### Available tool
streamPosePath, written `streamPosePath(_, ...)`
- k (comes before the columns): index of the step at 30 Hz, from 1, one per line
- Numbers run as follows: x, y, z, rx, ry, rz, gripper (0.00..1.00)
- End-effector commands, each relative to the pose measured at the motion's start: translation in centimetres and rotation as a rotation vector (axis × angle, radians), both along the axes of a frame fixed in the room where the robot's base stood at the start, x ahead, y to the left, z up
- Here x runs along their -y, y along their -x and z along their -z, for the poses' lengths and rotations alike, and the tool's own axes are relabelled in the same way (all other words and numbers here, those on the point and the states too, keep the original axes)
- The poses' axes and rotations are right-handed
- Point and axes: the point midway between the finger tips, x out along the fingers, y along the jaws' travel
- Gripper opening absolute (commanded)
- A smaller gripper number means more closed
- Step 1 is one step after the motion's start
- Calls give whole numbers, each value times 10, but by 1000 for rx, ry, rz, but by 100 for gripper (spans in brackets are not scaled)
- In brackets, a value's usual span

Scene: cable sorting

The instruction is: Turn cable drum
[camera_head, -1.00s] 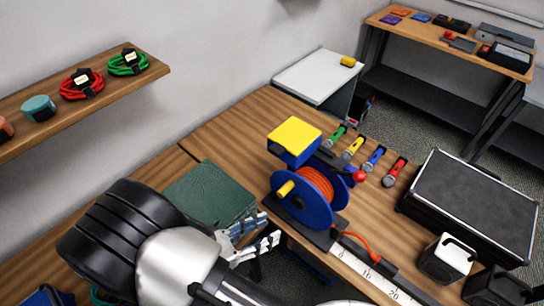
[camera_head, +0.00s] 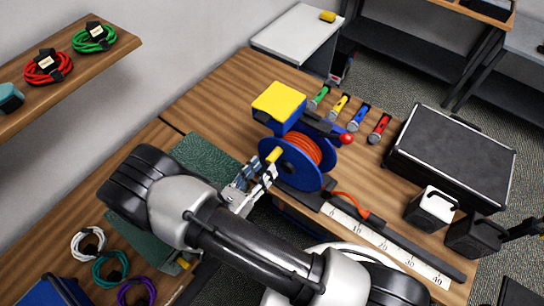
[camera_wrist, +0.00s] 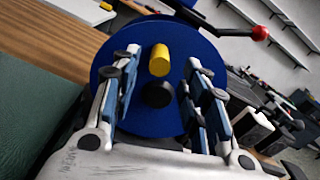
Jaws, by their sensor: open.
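The cable drum (camera_head: 284,165) has blue flanges and orange cable wound on it, and stands upright on a dark base on the wooden bench. A yellow crank handle (camera_head: 273,155) sticks out from its near flange. My gripper (camera_head: 255,183) is open just in front of this flange, close to the handle. In the wrist view the blue flange (camera_wrist: 107,62) fills the space behind the fingers. The yellow handle (camera_wrist: 159,61) lies between the two fingers (camera_wrist: 162,85), apart from both. A dark round hub (camera_wrist: 158,95) is below it.
A yellow-topped blue box (camera_head: 278,101) and a red-knobbed lever (camera_head: 346,138) stand behind the drum. A ruler strip (camera_head: 385,245) runs right. A black case (camera_head: 455,155) and several coloured connectors lie beyond. A green mat (camera_head: 205,160) is left.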

Motion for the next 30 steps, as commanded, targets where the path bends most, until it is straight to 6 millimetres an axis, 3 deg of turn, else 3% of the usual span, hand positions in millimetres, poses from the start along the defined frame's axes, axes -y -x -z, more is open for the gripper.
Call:
streamPosePath(3, 16, -19, 0, 0, 1, 5, 41)
streamPosePath(9, 30, -38, 0, 0, 0, 3, 41)
streamPosePath(21, 34, -44, 0, 1, -1, 0, 41)
streamPosePath(30, 34, -44, 0, 0, 0, 0, 21)
